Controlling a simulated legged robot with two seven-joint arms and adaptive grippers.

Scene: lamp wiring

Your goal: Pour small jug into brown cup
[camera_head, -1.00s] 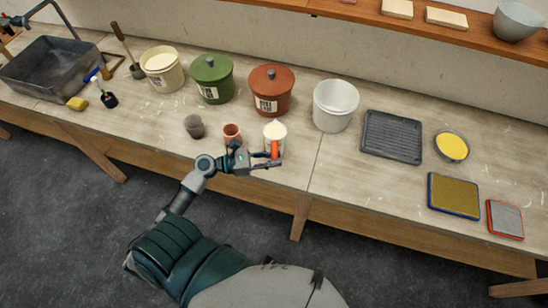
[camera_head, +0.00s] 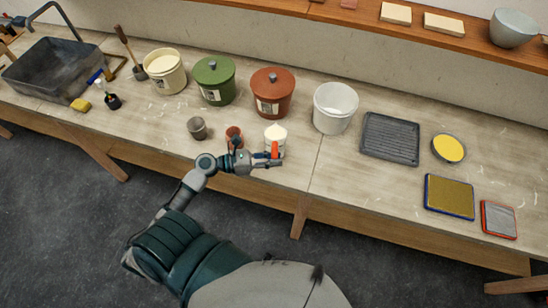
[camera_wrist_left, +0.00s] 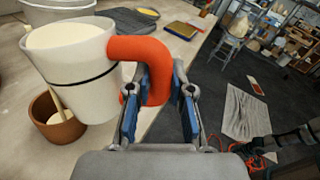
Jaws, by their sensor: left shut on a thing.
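The small jug (camera_head: 275,133) is white with an orange handle and a dark band. In the left wrist view the jug (camera_wrist_left: 80,65) is pale inside and looks slightly tilted. My left gripper (camera_head: 268,161) is shut on its handle, also seen in the left wrist view (camera_wrist_left: 158,95). The brown cup (camera_head: 233,131) stands upright on the bench, left of the jug and partly hidden by my gripper. In the left wrist view the brown cup (camera_wrist_left: 62,130) is partly behind the jug. A thin pale strip shows at its mouth; I cannot tell what it is. My right gripper is not in view.
A grey cup (camera_head: 197,128) stands left of the brown cup. Behind are a green lidded pot (camera_head: 213,82), a red-brown lidded pot (camera_head: 271,95) and a white bucket (camera_head: 335,108). A ribbed dark tray (camera_head: 390,137) lies to the right. The bench's front edge is close.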

